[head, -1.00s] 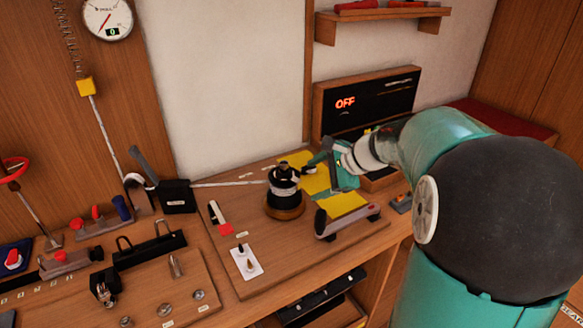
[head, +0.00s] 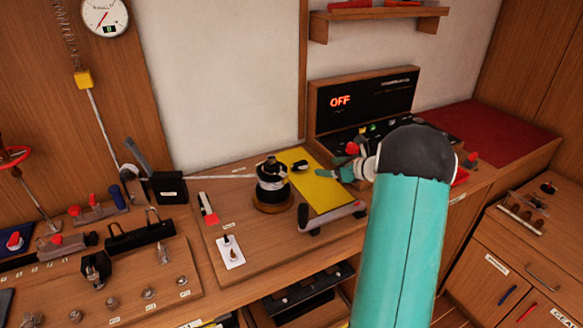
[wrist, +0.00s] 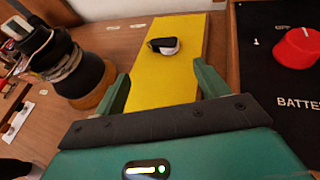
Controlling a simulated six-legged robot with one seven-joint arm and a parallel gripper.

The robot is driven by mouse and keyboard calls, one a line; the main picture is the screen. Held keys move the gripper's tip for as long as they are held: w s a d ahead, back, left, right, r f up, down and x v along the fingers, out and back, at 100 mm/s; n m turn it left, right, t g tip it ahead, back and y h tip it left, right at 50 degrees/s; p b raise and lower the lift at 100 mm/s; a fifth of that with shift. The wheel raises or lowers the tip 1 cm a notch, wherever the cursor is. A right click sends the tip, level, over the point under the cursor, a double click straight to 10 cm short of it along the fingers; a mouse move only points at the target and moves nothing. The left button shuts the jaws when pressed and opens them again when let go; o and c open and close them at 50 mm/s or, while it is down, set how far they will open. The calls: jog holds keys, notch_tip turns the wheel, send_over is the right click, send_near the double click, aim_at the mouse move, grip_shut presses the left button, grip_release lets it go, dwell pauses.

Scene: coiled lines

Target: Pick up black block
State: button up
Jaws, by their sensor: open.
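A small black block (head: 299,166) with a whitish side lies at the far end of the yellow pad (head: 324,190), beside the drum. In the wrist view the black block (wrist: 164,45) sits ahead of my fingers, roughly centred between them, with bare yellow pad around it. My gripper (head: 335,163) is at the right edge of the pad, apart from the block. In the wrist view my gripper (wrist: 162,86) has its fingers wide apart with nothing between the tips.
A black drum with coiled line (head: 272,186) stands close left of the pad. A grey handle bar (head: 332,214) lies along its near edge. A black panel reading OFF (head: 365,100) and a red knob (wrist: 297,48) are to the right.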

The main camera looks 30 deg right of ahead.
aim_at(302, 165)
jog(key=shift+w+d+f, duration=0.15)
jog(key=shift+w+f, duration=0.1)
jog(key=x, duration=1.3)
